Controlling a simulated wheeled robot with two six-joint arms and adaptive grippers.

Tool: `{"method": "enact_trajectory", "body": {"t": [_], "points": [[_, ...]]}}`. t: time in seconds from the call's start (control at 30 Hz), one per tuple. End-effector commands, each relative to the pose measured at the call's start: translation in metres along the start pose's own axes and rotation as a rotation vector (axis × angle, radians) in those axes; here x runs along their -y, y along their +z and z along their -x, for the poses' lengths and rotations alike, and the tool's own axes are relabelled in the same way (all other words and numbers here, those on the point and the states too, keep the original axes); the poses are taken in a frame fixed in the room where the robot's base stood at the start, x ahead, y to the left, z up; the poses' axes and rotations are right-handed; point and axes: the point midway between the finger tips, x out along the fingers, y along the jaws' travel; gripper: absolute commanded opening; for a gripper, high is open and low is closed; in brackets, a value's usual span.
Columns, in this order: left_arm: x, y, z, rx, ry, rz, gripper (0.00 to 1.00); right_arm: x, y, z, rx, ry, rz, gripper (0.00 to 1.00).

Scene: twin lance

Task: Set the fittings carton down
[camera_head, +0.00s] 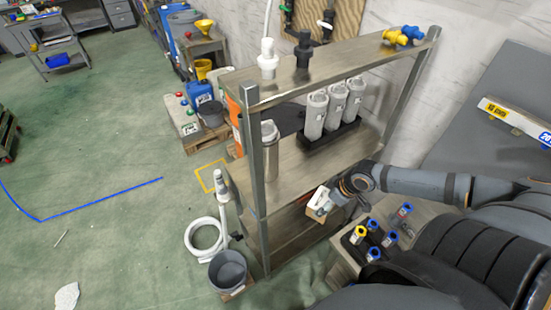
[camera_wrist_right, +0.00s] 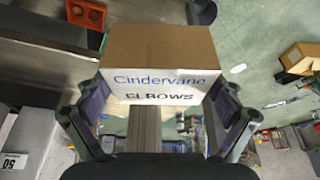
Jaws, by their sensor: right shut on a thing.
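The fittings carton is a small brown and white box, labelled "Cindervane ELBOWS" in the right wrist view (camera_wrist_right: 158,85). It also shows in the head view (camera_head: 318,204), at the near side of the metal shelf rack (camera_head: 300,175), below the middle board. My right gripper (camera_head: 332,198) reaches in from the right and is shut on the carton, with a finger on each side of it. I cannot tell whether the carton touches a shelf board. My left gripper is not in view.
White canisters (camera_head: 336,105) stand in a black tray on the rack's middle board, beside a metal cylinder (camera_head: 270,150). A grey bucket (camera_head: 228,270) and coiled white hose (camera_head: 205,240) are on the floor at left. Colour-capped fittings (camera_head: 374,253) stand at the lower right.

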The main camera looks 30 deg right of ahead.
Motion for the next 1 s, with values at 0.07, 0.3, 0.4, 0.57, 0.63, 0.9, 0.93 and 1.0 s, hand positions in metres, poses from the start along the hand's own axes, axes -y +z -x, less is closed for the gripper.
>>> {"method": "enact_trajectory", "body": {"t": [0.07, 0.3, 0.4, 0.57, 0.63, 0.9, 0.93, 1.0], "points": [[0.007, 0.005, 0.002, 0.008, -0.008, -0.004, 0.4, 0.0, -0.001, 0.004, 0.001, -0.002, 0.006, 0.51], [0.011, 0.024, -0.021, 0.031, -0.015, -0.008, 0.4, -0.001, -0.013, -0.01, -0.01, 0.0, 0.003, 0.51], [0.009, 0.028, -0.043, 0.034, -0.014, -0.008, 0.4, 0.0, -0.033, -0.02, -0.017, -0.001, 0.0, 0.51], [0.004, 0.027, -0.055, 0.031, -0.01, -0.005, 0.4, 0.0, -0.063, -0.025, -0.016, -0.002, -0.002, 0.51], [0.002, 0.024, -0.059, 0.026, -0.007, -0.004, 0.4, 0.002, -0.076, -0.029, -0.016, -0.005, 0.0, 0.51], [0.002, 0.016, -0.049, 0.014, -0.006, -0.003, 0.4, 0.003, -0.13, -0.045, -0.01, -0.008, 0.002, 0.51], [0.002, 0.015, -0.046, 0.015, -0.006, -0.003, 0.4, 0.002, -0.138, -0.047, -0.011, -0.006, 0.001, 0.51], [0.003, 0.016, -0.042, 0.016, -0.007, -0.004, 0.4, 0.003, -0.152, -0.053, -0.007, -0.007, 0.003, 0.51]]}}
